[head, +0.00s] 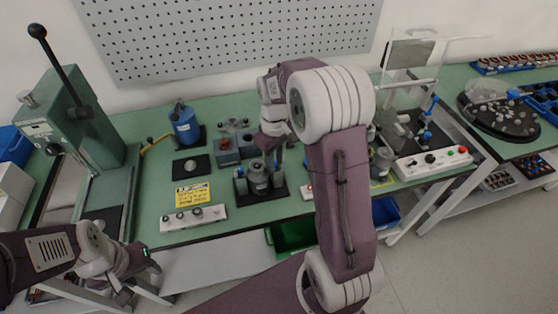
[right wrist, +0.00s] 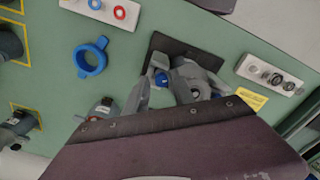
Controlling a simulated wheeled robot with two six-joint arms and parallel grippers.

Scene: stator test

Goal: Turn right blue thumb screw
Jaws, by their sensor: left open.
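A grey cylindrical fixture (head: 258,178) stands on a black base plate on the green bench, near the middle of the head view. In the right wrist view, a small blue part, seemingly a thumb screw (right wrist: 163,78), shows at this fixture's black plate (right wrist: 187,52). My right gripper (head: 279,158) points down just beside and above the fixture in the head view; its fingertips are partly hidden, and whether it touches a screw is unclear. My left gripper (head: 146,262) is open and empty, low at the left in front of the bench.
A white button box with a yellow note (head: 188,193) lies left of the fixture. A blue canister (head: 184,124) and a green press (head: 66,115) stand further left. A control box (head: 432,162) is at the right. A blue ring (right wrist: 90,57) lies on the bench.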

